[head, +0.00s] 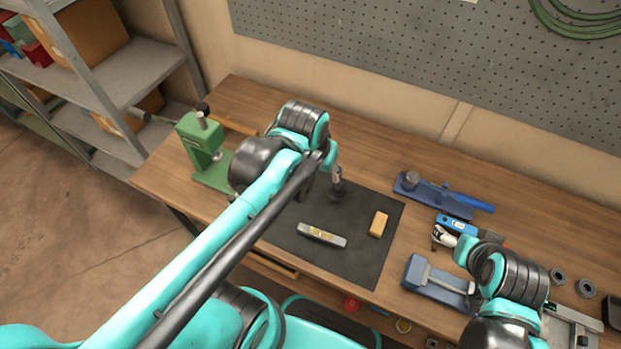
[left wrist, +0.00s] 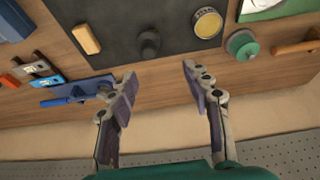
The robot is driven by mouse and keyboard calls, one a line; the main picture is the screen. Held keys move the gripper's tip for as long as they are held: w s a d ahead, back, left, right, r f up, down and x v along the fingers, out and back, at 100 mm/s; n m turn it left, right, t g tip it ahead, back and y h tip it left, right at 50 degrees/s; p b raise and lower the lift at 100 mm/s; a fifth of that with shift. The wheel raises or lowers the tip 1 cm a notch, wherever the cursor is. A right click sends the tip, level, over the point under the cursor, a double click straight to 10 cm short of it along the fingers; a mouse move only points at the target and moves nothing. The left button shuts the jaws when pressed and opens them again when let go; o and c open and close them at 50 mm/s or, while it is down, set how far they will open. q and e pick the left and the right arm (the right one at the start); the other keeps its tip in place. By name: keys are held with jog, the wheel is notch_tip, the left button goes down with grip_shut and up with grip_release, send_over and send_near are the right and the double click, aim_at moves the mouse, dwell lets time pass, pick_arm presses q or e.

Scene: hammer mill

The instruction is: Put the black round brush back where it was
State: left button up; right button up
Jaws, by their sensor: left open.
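The black round brush (left wrist: 149,42) stands on the dark mat (left wrist: 115,15), close to the mat's back edge. In the head view the brush (head: 341,194) is just below my left gripper (head: 333,176), partly covered by it. In the left wrist view my left gripper (left wrist: 158,76) is open and empty. Its two fingertips are spread on either side of the line to the brush, apart from it.
On the mat lie a wooden block (head: 379,224) and a silver bar with a yellow label (head: 322,235). A round yellow tin (left wrist: 207,22) shows beside the brush. A green press (head: 205,150) stands left; a blue tool (head: 443,195) lies right. A pegboard (head: 420,60) rises behind.

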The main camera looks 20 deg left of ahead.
pick_arm(q)
jog(key=shift+s+a+f+t, duration=0.1)
jog(key=shift+s+a+t, duration=0.2)
jog(key=shift+s+t, duration=0.35)
jog(key=shift+s+a+f+t, duration=0.1)
jog(key=shift+s+a+t, duration=0.25)
jog(key=shift+s, duration=0.35)
jog(key=shift+s+a+f+t, duration=0.1)
jog(key=shift+s+a+t, duration=0.1)
jog(key=shift+s+t, duration=0.45)
notch_tip(320, 180, down, 3)
jog(key=b, duration=0.3)
jog(key=shift+f, duration=0.1)
